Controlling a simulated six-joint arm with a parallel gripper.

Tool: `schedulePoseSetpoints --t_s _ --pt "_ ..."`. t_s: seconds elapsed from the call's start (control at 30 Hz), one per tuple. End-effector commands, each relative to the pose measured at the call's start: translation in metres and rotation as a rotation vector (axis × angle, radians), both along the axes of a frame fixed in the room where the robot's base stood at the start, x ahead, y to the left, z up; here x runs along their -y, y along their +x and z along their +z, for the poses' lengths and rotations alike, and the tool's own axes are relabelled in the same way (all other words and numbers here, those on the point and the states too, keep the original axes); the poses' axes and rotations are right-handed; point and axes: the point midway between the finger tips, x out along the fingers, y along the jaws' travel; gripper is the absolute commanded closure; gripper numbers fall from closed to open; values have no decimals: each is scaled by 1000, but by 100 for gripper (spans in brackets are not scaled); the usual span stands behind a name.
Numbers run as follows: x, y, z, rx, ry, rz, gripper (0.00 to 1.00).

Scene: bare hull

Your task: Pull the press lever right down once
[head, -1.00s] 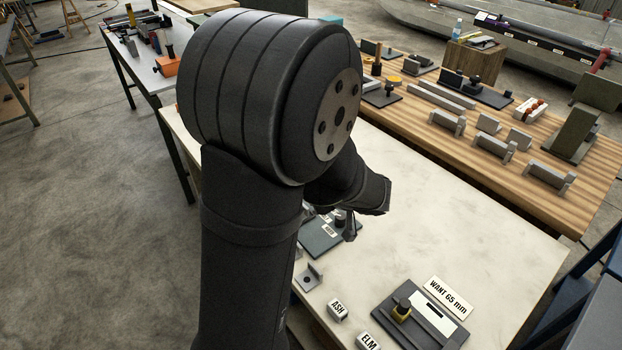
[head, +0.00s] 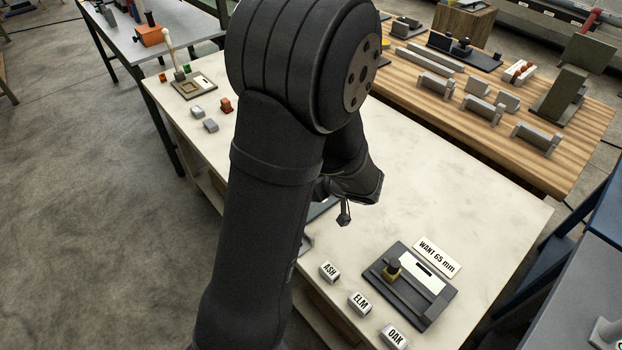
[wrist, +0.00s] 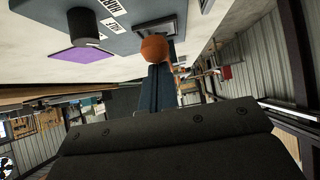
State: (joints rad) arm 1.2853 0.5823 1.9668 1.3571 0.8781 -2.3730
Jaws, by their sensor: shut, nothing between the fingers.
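An orange ball knob (wrist: 155,48), which looks like the end of the press lever, shows in the wrist view just beyond my gripper (wrist: 160,70). My fingers look shut and empty, close to the knob; I cannot tell if they touch it. Beside it a grey labelled plate (wrist: 128,38) carries a dark cylinder (wrist: 83,25) by a purple square (wrist: 80,53). In the head view my gripper (head: 345,215) is over the pale table, and my arm hides most of the dark plate (head: 320,208) behind it. The lever itself is hidden there.
A dark fixture (head: 415,300) with a "WANT 65 mm" card (head: 437,257) stands at front right, by blocks marked ASH (head: 329,271), ELM (head: 359,303) and OAK (head: 394,335). A pale-knobbed upright lever (head: 169,45) stands far left. The table's right middle is clear.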

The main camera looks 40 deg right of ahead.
Motion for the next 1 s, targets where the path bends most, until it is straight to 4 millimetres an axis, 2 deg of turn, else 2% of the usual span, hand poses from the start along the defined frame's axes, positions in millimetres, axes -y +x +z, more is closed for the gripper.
schedulePoseSetpoints --t_s 0.27,0.37,0.57,0.8,1.0 --pt "0 -1 0 -6 1 -1 100" --pt "0 -1 9 -4 0 -1 100" --pt "0 -1 43 0 -6 0 100" --pt "1 -50 53 -1 -2 -5 100" --pt "1 -81 60 0 -1 -4 100"
